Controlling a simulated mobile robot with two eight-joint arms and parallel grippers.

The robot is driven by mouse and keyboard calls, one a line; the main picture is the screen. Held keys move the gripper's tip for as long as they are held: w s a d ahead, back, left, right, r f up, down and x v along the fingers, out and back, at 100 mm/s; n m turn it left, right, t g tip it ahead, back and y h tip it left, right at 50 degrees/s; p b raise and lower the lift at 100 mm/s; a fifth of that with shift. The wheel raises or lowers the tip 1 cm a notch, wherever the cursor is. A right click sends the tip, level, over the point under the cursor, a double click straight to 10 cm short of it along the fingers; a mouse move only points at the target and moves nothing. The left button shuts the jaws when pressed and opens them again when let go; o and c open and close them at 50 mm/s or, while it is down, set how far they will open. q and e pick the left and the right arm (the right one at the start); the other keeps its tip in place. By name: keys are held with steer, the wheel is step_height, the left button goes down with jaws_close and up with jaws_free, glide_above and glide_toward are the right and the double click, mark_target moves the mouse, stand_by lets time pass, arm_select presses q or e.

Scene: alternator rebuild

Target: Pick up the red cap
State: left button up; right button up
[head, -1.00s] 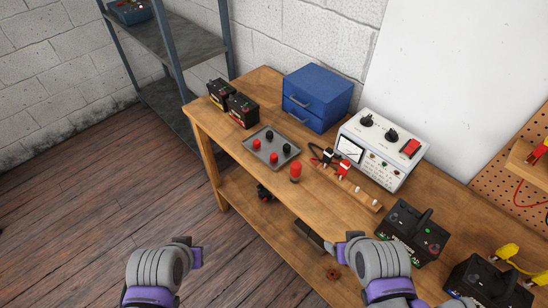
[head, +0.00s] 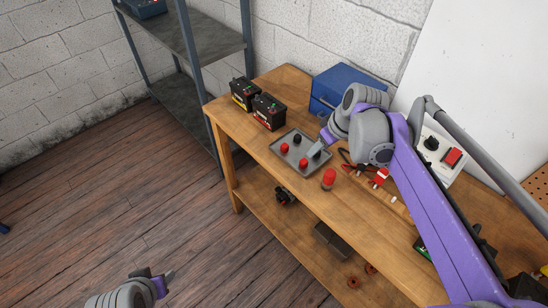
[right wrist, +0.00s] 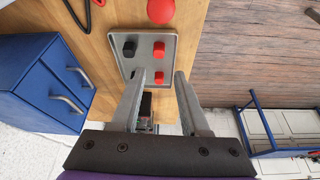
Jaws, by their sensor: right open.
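Two red caps (head: 285,148) (head: 303,163) and two black caps (head: 297,139) sit on a small grey tray (head: 276,147) on the wooden bench. A larger red cylinder (head: 328,179) stands on the bench just off the tray. My right gripper (head: 319,146) is open above the tray's right side. In the right wrist view, one red cap (right wrist: 158,77) shows between the open fingertips, and the other red cap (right wrist: 158,49) lies beyond them. Nothing is held in the right jaws. My left gripper (head: 158,279) is low at the bottom left, away from the bench; its jaws are unclear.
A blue drawer box (head: 333,85) stands behind the tray, partly hidden by my right arm. Two black batteries (head: 268,111) stand left of the tray. A white meter unit (head: 440,150) and red and black clamps (head: 379,177) are to the right. A lower shelf holds parts.

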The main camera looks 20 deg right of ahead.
glide_above(304, 161)
steer(key=s, duration=0.2)
steer(key=f, duration=0.3)
steer(key=d+f, duration=0.1)
steer(key=f, duration=0.1)
steer(key=shift+s, duration=0.15)
steer(key=x, duration=0.5)
steer(key=shift+a+f+b, duration=0.1)
steer(key=shift+f+b, duration=0.1)
steer(key=shift+b, duration=0.1)
steer(key=c, duration=0.7)
